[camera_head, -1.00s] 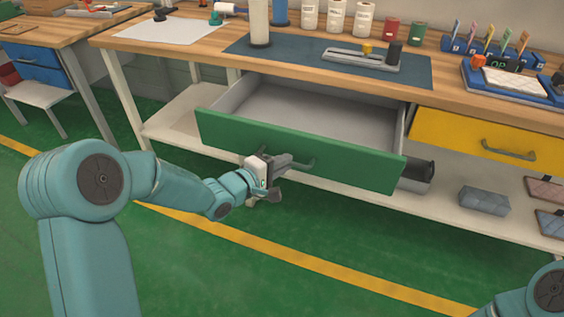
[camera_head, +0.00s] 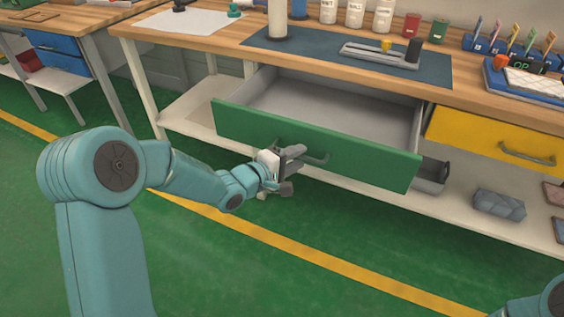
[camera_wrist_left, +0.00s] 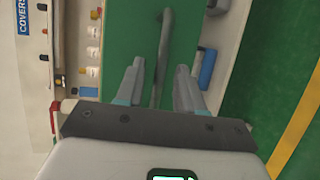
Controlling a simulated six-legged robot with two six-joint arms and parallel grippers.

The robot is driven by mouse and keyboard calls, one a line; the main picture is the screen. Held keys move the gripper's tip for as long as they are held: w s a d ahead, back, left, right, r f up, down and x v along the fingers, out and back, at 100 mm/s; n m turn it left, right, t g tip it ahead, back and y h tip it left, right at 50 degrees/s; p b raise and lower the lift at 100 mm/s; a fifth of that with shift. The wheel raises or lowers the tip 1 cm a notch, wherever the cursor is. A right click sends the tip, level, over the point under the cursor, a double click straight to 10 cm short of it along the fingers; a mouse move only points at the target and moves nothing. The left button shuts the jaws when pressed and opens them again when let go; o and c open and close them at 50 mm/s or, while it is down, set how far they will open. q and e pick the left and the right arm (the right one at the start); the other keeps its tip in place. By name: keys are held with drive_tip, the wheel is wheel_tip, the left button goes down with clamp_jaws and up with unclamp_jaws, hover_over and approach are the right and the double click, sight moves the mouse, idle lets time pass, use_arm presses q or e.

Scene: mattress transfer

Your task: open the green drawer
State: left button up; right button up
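The green drawer (camera_head: 360,160) is pulled out of the workbench, and its grey empty inside shows in the head view. Its front also shows in the left wrist view (camera_wrist_left: 140,35). The drawer's bar handle (camera_head: 318,160) is partly hidden by my left gripper (camera_head: 289,170) in the head view. In the left wrist view the left gripper (camera_wrist_left: 158,88) has its two fingers apart, with the handle (camera_wrist_left: 164,50) running between them and gaps on both sides. My right gripper is out of view; only a piece of that arm shows at the lower right.
A closed yellow drawer (camera_head: 495,142) is to the right of the green one. The workbench's lower shelf (camera_head: 375,198) holds a dark bin (camera_head: 430,177) and a grey block (camera_head: 499,205). Green floor with a yellow line (camera_head: 330,263) is clear in front.

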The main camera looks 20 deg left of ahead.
use_arm(q)
drive_tip(key=p+v, duration=0.2)
drive_tip(key=v, duration=1.4)
drive_tip(key=shift+p, duration=0.3)
